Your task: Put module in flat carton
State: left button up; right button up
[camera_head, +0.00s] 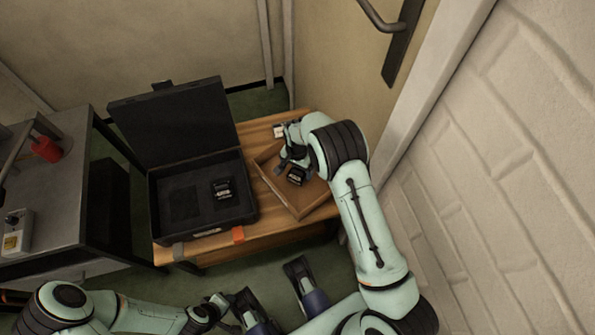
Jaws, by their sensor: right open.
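A shallow brown flat carton (301,208) lies on the wooden table. A small black module (296,177) with a pale label is inside the carton's outline, close to the fingers of my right gripper (285,163). The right gripper is open over the carton's far left part; its wrist and arm hide the carton's far right side. Whether a finger touches the module cannot be told. A similar black module (223,189) sits in the open black case (208,212), left of the carton. My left gripper (217,303) is low in front of the table, its fingers too small to read.
The case's raised lid (175,122) stands behind it. An orange tag (238,235) is at the wooden table's (275,233) front edge. A grey bench (58,190) with a red object (46,149) is at left. A door and white brick wall (505,170) bound the right.

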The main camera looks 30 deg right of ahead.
aim_at(297, 172)
pick_arm(q)
jog(key=shift+g+h, duration=0.3)
jog(key=shift+g, duration=0.2)
jog(key=s+r, duration=0.1)
jog(key=s+d+r+p, duration=0.1)
jog(key=s, duration=0.1)
jog(key=shift+d+r+p, duration=0.2)
jog(key=shift+p, duration=0.1)
pick_arm(e)
notch_tip(297, 172, up, 9)
jog(key=shift+f, duration=0.2)
